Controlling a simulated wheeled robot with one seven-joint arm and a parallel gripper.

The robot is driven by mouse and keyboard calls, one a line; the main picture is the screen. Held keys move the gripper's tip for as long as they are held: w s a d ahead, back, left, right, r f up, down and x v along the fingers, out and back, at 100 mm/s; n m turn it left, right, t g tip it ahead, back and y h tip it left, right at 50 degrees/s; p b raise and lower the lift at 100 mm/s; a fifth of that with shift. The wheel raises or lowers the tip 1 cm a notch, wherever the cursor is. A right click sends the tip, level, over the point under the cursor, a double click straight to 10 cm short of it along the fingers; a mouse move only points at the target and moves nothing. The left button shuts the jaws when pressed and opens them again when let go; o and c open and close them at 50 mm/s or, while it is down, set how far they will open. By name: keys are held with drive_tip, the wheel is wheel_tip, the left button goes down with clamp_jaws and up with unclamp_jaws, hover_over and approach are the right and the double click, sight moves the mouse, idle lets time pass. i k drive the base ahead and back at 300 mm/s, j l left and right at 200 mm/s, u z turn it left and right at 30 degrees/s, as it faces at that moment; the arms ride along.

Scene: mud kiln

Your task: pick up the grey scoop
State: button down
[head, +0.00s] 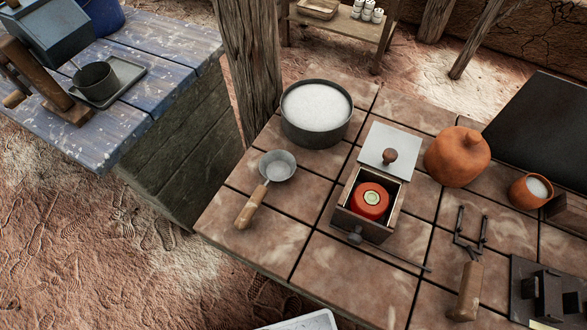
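In the head view, the grey scoop (276,167) lies on the brown tiled counter (270,230), near its left edge. It has a round grey metal bowl and a wooden handle (248,208) that points down and left toward the counter's front left corner. Nothing covers the scoop. A pot of white grains or powder (316,114) stands just behind it, and a wooden box stands to its right. My gripper is not in view.
The wooden box (370,235) holds a red round item (370,199). An orange clay jar (457,156), a clay cup (531,190) and a wooden-handled tool (467,285) stand or lie further right. A blue wooden table (100,133) stands at left, beyond a gap.

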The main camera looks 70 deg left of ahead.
sight(278, 165)
drive_tip(key=u, duration=0.4)
drive_tip(key=k+u, duration=0.15)
drive_tip(key=u, duration=0.3)
drive_tip(key=j+u, duration=0.1)
drive_tip(key=u, duration=0.3)
drive_tip(key=k+j+u, duration=0.1)
drive_tip(key=u, duration=0.75)
drive_tip(key=j+z, duration=0.1)
drive_tip(key=z, duration=0.55)
drive_tip(key=k+l, duration=0.05)
